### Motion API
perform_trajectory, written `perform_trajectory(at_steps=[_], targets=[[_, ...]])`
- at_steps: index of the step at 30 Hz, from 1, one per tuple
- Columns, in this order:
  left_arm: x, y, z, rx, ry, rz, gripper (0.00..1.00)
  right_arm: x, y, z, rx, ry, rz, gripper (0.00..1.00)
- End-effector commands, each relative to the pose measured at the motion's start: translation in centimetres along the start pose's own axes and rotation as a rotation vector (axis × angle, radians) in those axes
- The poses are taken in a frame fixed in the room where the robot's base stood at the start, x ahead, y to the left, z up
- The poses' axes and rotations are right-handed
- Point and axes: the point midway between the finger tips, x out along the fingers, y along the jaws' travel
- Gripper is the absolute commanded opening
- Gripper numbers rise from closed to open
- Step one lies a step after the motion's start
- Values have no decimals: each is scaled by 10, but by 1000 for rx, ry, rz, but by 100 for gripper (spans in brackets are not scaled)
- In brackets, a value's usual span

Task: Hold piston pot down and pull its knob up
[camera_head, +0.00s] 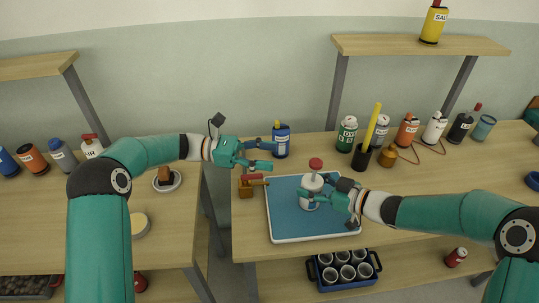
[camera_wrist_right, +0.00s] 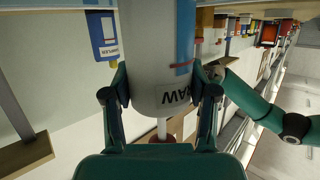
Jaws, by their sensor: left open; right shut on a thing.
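The piston pot (camera_head: 309,193) is a pale grey-white pot with a red knob (camera_head: 316,164) on top. It stands upright on the blue tray (camera_head: 285,222). My right gripper (camera_head: 317,195) is shut around the pot's body from the right. In the right wrist view the pot (camera_wrist_right: 155,50) fills the middle between the two fingers (camera_wrist_right: 158,82), with dark lettering and a pale rod at its lower end; the knob is mostly hidden there by my gripper. My left gripper (camera_head: 272,156) is open and empty, to the left of the knob and apart from it.
A blue can (camera_head: 281,142) stands just behind my left gripper. A brown item with a red handle (camera_head: 247,187) sits at the tray's left. Several cans and a dark cup with a yellow stick (camera_head: 367,140) line the back right. A crate of cups (camera_head: 344,270) is below.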

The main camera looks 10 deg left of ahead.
Motion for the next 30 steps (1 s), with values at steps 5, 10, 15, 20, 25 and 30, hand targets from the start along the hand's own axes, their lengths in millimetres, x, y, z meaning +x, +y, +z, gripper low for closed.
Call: perform_trajectory(at_steps=[5,10,15,20,25,30], targets=[[0,0,0,0,0,0,59,0,0,0,0,-1,0,66],[0,0,0,0,0,0,59,0,0,0,0,0,0,87],[0,0,0,0,0,0,59,0,0,0,0,0,0,87],[0,0,0,0,0,0,59,-2,0,0,0,0,1,87],[0,0,0,0,0,0,59,-18,1,0,1,1,3,87],[0,0,0,0,0,0,59,-50,2,0,0,0,5,87]])
